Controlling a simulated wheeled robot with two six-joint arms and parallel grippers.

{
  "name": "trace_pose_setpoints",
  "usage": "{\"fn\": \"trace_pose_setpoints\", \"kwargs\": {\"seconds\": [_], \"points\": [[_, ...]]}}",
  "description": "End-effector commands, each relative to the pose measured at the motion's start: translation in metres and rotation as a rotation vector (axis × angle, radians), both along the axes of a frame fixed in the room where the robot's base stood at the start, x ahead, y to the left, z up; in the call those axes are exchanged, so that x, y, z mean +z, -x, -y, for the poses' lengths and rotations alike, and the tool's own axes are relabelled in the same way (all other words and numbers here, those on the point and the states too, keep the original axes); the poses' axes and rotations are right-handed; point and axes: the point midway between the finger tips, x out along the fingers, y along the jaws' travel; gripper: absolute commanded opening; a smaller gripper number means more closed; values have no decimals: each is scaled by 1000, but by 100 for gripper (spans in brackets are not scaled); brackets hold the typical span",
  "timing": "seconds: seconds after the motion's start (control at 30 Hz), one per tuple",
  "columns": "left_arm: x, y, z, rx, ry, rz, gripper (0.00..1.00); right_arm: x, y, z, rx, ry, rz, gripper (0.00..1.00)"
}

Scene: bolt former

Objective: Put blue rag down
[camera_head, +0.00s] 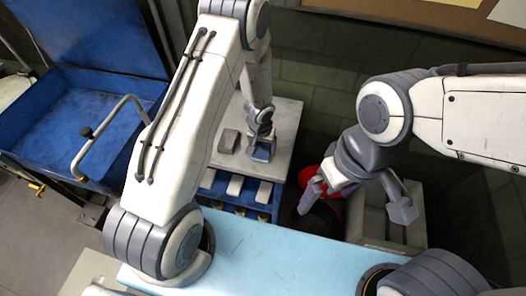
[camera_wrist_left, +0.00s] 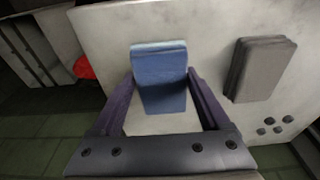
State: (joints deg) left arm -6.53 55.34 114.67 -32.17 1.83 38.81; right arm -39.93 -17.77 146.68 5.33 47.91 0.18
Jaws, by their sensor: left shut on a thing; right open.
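The blue rag (camera_wrist_left: 160,78) is a folded block between the fingers of my left gripper (camera_wrist_left: 162,92). In the head view my left gripper (camera_head: 262,146) is low over the grey-topped workbench (camera_head: 285,118), with the blue rag (camera_head: 260,155) at its tips. Whether the rag touches the bench top cannot be told. My right gripper (camera_head: 358,205) is open and empty, with its fingers spread, to the right of the bench and above a grey crate.
A grey folded rag (camera_head: 229,141) lies on the bench left of my left gripper; it also shows in the left wrist view (camera_wrist_left: 260,68). Several small round bits (camera_wrist_left: 273,126) lie near it. A blue cart (camera_head: 85,122) stands left.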

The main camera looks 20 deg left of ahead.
Motion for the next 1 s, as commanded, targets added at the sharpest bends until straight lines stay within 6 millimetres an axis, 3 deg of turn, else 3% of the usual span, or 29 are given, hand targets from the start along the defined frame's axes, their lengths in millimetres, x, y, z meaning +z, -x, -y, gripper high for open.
{"fn": "trace_pose_setpoints", "kwargs": {"seconds": [0.03,0.1,0.53,0.57,0.6,0.87,1.0], "points": [[-11,0,0,-1,0,1,27,-11,0,0,0,0,0,100],[-14,0,0,-1,0,1,27,-13,0,0,1,0,0,100],[-17,0,0,0,0,1,27,-16,0,0,1,0,0,100],[-16,0,0,0,0,1,82,-16,0,0,1,0,0,100],[-15,0,0,0,0,1,98,-15,0,0,1,0,0,100],[-15,0,0,0,0,1,100,-14,0,0,1,0,0,100],[-4,0,0,1,0,1,100,-5,0,0,1,0,0,100]]}}
